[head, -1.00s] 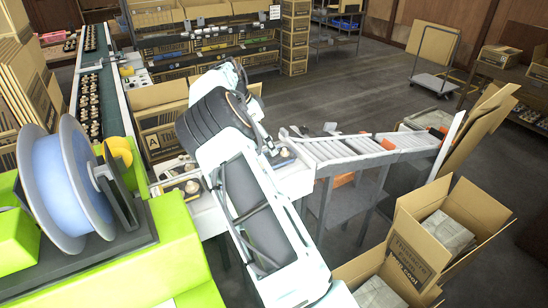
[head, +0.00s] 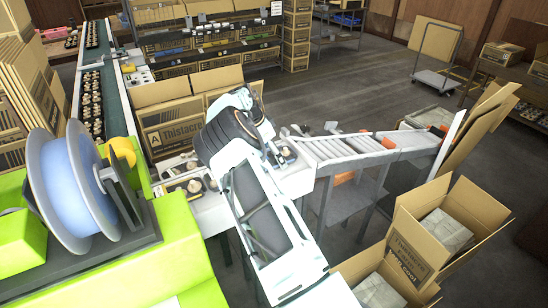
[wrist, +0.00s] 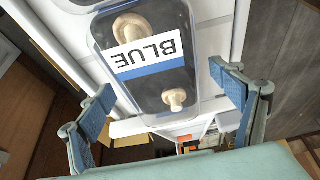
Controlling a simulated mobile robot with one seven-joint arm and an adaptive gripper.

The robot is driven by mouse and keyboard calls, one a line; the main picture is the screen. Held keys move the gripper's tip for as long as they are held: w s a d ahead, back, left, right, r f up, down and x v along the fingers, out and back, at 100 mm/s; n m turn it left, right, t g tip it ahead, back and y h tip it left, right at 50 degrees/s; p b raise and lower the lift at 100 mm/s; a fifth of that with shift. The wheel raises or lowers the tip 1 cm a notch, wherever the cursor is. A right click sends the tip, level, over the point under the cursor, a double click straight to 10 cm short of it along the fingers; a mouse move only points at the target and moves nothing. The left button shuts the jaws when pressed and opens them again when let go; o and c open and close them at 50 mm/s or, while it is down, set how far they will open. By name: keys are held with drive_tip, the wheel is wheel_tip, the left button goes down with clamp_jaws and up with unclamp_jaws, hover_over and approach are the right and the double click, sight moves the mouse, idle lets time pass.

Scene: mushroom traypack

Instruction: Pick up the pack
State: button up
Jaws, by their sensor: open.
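In the wrist view a dark pack (wrist: 178,81) with a clear rim lies on a white surface. Two pale mushrooms show in it, and a white label with a blue band reads BLUE upside down. My gripper (wrist: 165,108) is open, with one blue-padded finger left of the pack and one right of it. The pack's near end reaches between the fingers; I see gaps on both sides and no contact. I cannot tell the height between fingers and pack. In the head view my arm hides the gripper.
A roller conveyor (head: 340,147) runs right from the white work surface. A green machine with a blue film reel (head: 68,180) stands at the left. A belt with mushroom packs (head: 91,105) runs behind it. Open cartons (head: 415,250) stand at the lower right. Another tray edge (wrist: 62,8) shows at the wrist view's upper left.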

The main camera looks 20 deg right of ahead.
drive_tip(key=c, duration=1.1)
